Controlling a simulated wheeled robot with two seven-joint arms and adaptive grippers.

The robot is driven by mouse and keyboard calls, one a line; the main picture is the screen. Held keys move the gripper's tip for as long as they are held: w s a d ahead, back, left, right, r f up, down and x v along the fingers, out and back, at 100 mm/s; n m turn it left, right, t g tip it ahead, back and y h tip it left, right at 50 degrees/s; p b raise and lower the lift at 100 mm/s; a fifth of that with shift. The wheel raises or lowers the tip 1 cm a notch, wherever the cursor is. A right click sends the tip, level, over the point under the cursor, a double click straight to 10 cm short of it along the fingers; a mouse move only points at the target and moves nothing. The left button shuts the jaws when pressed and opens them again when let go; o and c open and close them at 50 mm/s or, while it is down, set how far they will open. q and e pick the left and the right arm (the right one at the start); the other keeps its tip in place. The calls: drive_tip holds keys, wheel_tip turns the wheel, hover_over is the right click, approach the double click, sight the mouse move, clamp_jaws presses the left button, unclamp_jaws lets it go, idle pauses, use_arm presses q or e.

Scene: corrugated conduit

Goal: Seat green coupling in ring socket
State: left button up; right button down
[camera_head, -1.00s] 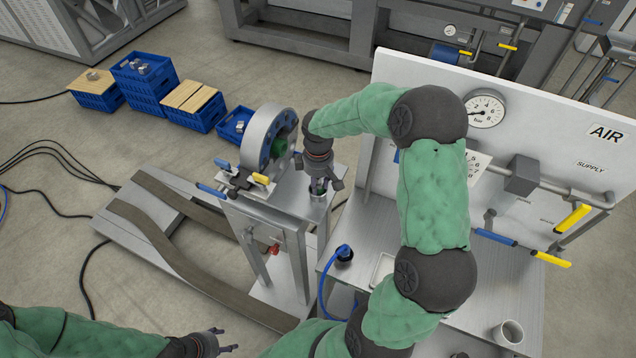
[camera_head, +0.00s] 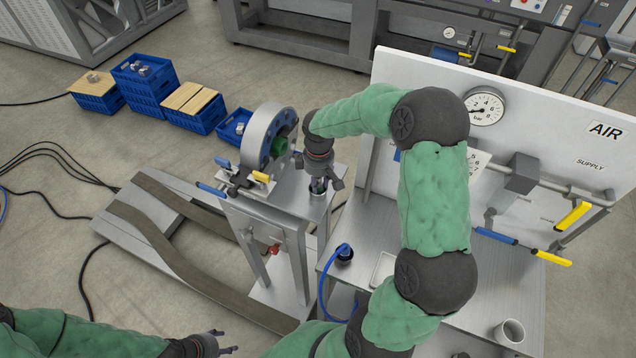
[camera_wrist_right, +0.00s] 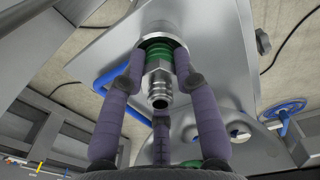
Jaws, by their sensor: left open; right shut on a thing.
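In the right wrist view, the green coupling (camera_wrist_right: 158,60) shows a green band and a bare metal hex and stepped nozzle pointing back toward my palm. My right gripper (camera_wrist_right: 156,70) is shut on it, with purple-grey fingers around it. A silver collar, seemingly the ring socket (camera_wrist_right: 176,27), meets its far end; how deep the coupling sits in it I cannot tell. In the head view, my right gripper (camera_head: 320,183) points down at a small metal cup on the stand, and its fingers hide the coupling. My left gripper (camera_head: 226,342) is open and empty at the bottom edge.
A large grey flange wheel (camera_head: 262,135) with a green hub (camera_head: 280,147) stands left of my right gripper. A lever valve (camera_head: 240,181) sits in front of it. The air panel (camera_head: 540,130) and a bench (camera_head: 470,300) with a cup (camera_head: 510,331) lie right.

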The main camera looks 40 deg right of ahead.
use_arm(q)
drive_tip(key=shift+f, duration=0.15)
use_arm(e)
drive_tip(key=shift+s+a+f, duration=0.2)
drive_tip(key=shift+s+f, duration=0.1)
drive_tip(key=shift+f, duration=0.25)
drive_tip(key=shift+s+a+f, duration=0.15)
drive_tip(key=shift+s+f, duration=0.1)
drive_tip(key=shift+f, duration=0.25)
drive_tip(key=c, duration=1)
unclamp_jaws()
drive_tip(key=shift+o, duration=0.7)
drive_tip(key=shift+w+d+f, duration=0.1)
drive_tip(key=shift+w+d+f+g, duration=0.2)
drive_tip(key=shift+w+d+g, duration=0.05)
drive_tip(key=shift+w+g, duration=0.1)
drive_tip(key=shift+s+a+r, duration=0.1)
drive_tip(key=shift+r, duration=0.15)
drive_tip(key=o, duration=0.9)
drive_tip(key=shift+c, duration=0.2)
use_arm(q)
drive_tip(key=shift+w+d, duration=0.25)
drive_tip(key=shift+w, duration=0.05)
use_arm(e)
drive_tip(key=shift+r, duration=0.15)
drive_tip(key=shift+w+r, duration=0.1)
drive_tip(key=shift+w, duration=0.1)
